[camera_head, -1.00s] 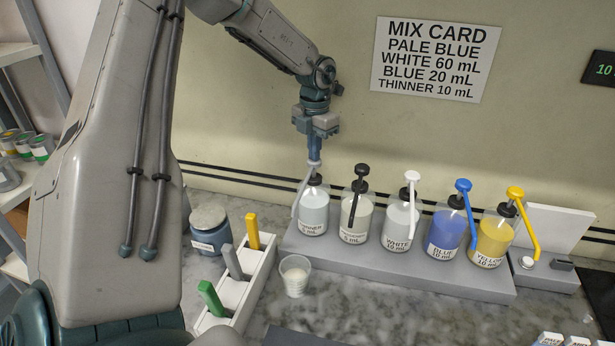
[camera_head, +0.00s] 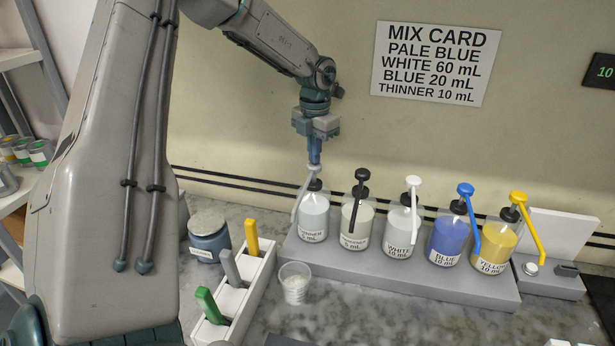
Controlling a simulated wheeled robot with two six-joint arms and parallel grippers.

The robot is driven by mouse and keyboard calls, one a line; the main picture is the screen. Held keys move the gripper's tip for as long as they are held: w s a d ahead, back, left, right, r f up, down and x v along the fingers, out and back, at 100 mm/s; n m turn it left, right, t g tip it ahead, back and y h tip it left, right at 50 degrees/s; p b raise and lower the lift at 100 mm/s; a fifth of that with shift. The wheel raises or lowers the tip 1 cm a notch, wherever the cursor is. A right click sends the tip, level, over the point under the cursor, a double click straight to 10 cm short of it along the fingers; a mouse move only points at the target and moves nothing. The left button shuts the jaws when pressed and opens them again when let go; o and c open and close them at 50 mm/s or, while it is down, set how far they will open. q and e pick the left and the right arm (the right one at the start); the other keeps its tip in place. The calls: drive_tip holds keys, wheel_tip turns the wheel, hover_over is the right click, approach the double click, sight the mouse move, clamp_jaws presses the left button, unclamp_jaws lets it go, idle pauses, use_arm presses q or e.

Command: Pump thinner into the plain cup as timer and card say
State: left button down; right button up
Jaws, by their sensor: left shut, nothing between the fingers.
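My left gripper (camera_head: 314,160) is shut with empty jaws and points down at the top of the thinner bottle's light grey pump head. The thinner bottle (camera_head: 313,216) stands at the left end of the grey rack, its nozzle slanting down to the left. The clear plain cup (camera_head: 294,285) stands on the counter in front of the rack, with some whitish content. The mix card (camera_head: 433,63) on the wall reads pale blue, white 60 mL, blue 20 mL, thinner 10 mL. The timer (camera_head: 603,72) at the right edge shows green digits beginning with 10, partly cut off. My right gripper is not in view.
A white holder (camera_head: 262,278) with coloured handles and a blue-grey jar (camera_head: 208,236) stand left of the cup.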

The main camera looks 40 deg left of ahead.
use_arm(q)
drive_tip(key=shift+r, duration=0.15)
wheel_tip(320, 180, up, 7)
drive_tip(key=p, duration=0.2)
idle(0.7)
idle(0.5)
